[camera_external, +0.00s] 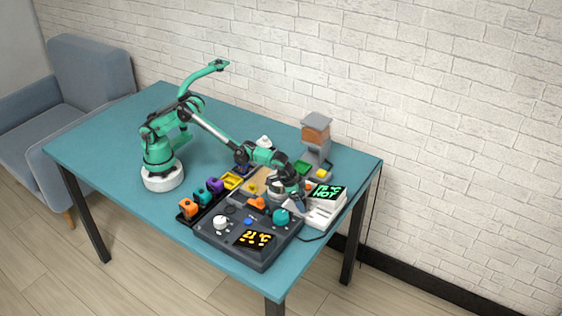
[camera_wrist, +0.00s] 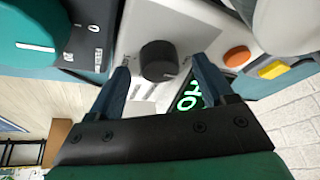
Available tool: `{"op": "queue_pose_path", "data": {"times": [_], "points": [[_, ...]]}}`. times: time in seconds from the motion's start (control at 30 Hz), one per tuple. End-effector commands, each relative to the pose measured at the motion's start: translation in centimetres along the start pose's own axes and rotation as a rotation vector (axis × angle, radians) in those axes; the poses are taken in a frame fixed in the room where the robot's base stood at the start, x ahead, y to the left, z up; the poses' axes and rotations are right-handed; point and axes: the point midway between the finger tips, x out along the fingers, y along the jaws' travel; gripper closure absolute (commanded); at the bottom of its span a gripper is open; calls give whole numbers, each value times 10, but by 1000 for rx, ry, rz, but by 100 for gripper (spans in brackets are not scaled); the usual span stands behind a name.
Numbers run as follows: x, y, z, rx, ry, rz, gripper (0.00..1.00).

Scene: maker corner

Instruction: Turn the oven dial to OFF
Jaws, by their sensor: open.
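A white unit (camera_external: 323,217) with a green-lit display (camera_external: 327,191), which reads a temperature and HOT, stands at the table's right end. Its black round dial (camera_wrist: 158,62) shows in the wrist view on the pale panel, and I take it as the oven dial. In the external view the dial is hidden by my gripper (camera_external: 303,198). My gripper (camera_wrist: 162,85) is open, with one finger to each side of the dial in the picture and visible gaps between. The dial's pointer and OFF mark are too unclear to read. The display (camera_wrist: 190,95) is partly hidden by the right finger.
A dark control box (camera_external: 240,258) with a yellow display, white knob (camera_external: 221,223) and teal knob (camera_external: 281,217) stands just left.

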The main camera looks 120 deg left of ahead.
Motion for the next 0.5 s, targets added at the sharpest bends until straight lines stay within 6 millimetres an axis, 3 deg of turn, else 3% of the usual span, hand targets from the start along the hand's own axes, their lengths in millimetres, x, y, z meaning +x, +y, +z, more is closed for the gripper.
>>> {"op": "queue_pose_path", "data": {"times": [0.5], "points": [[0,-3,0,634,39,266,25]]}}
